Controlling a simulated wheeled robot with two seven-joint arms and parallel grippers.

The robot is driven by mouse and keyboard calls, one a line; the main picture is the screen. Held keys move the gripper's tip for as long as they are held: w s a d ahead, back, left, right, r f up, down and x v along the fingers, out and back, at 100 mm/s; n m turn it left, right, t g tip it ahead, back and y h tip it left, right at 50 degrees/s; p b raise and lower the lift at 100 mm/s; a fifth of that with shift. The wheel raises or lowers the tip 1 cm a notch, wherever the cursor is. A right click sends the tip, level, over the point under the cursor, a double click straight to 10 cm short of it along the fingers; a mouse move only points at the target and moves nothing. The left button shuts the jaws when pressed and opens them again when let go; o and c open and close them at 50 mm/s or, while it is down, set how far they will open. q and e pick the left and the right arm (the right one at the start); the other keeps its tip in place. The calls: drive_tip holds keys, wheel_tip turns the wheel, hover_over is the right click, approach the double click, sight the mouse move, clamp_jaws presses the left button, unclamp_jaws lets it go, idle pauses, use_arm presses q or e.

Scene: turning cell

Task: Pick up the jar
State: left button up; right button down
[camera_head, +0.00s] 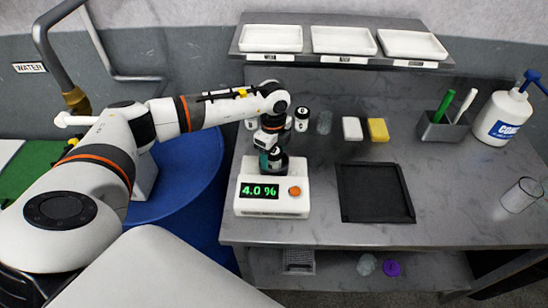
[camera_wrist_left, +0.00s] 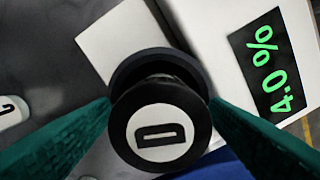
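A jar (camera_wrist_left: 160,133) with a black lid and a white disc marked D stands in a dark round recess on a white device. My left gripper (camera_wrist_left: 160,108) is directly over it, with one green finger on each side of the lid. The fingers are very close to the lid edges; whether they press on the jar I cannot tell. In the head view my left gripper (camera_head: 272,160) points down at the device (camera_head: 246,207) and partly hides the jar. The device's display reads 4.0 % in green. My right gripper is not in view.
Another black-and-white jar (camera_head: 301,120) and a clear glass (camera_head: 324,122) stand behind the device. A dark square tray (camera_head: 376,215) lies to its right. White and yellow blocks, a pen holder (camera_head: 443,128) and a pump bottle (camera_head: 500,118) stand further back. White trays line the shelf.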

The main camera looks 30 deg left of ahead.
use_arm(q)
drive_tip(key=c, duration=1.1)
